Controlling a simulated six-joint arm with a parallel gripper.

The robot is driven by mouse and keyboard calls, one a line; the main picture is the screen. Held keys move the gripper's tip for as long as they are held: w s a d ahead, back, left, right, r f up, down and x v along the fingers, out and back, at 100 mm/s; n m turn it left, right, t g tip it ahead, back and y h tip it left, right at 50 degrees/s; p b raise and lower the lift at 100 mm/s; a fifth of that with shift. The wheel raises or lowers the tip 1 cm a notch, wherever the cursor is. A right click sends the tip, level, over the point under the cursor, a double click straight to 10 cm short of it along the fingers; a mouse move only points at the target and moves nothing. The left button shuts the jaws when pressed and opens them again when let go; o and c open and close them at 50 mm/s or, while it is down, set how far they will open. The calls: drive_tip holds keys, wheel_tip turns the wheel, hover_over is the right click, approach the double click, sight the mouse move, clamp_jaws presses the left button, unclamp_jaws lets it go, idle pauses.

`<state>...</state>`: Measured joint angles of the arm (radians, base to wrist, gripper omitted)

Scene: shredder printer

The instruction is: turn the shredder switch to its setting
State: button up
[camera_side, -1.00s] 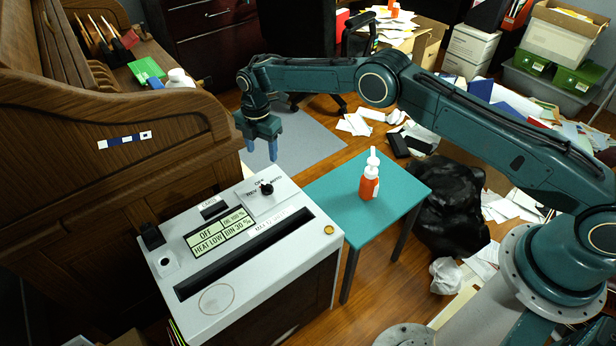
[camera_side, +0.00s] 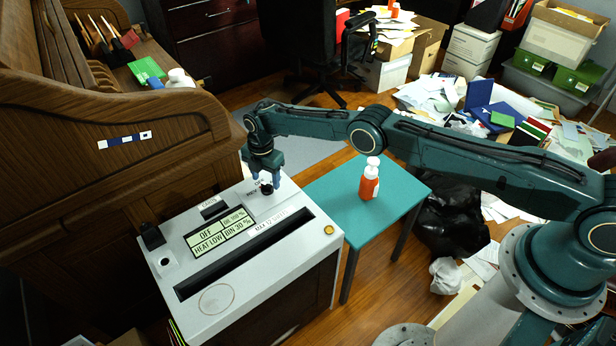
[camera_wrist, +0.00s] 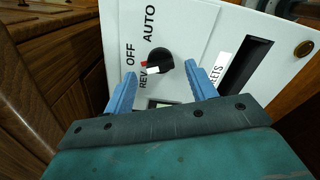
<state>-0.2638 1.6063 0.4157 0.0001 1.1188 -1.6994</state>
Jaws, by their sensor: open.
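The white shredder (camera_side: 270,280) stands beside the wooden desk, and its display reads OFF, HEAT LOW and BIN 30 %. Its black round switch (camera_side: 267,188) sits on the top panel near the back corner. In the wrist view the switch (camera_wrist: 159,62) has a white pointer with a red mark beside it, near the labels REV, OFF and AUTO. The pointer lies toward the REV and OFF side; its exact setting is hard to tell. My gripper (camera_side: 265,185) is open, with its blue fingers (camera_wrist: 160,88) on either side of the switch, just short of it in the wrist view.
A teal side table (camera_side: 330,205) with an orange bottle (camera_side: 369,182) stands right of the shredder. The wooden desk (camera_side: 100,150) rises close on the left. A black bag (camera_side: 450,220) and scattered papers cover the floor at right.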

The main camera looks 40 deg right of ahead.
drive_tip(key=shift+f, duration=0.9)
drive_tip(key=shift+c, duration=0.3)
drive_tip(key=c, duration=0.9)
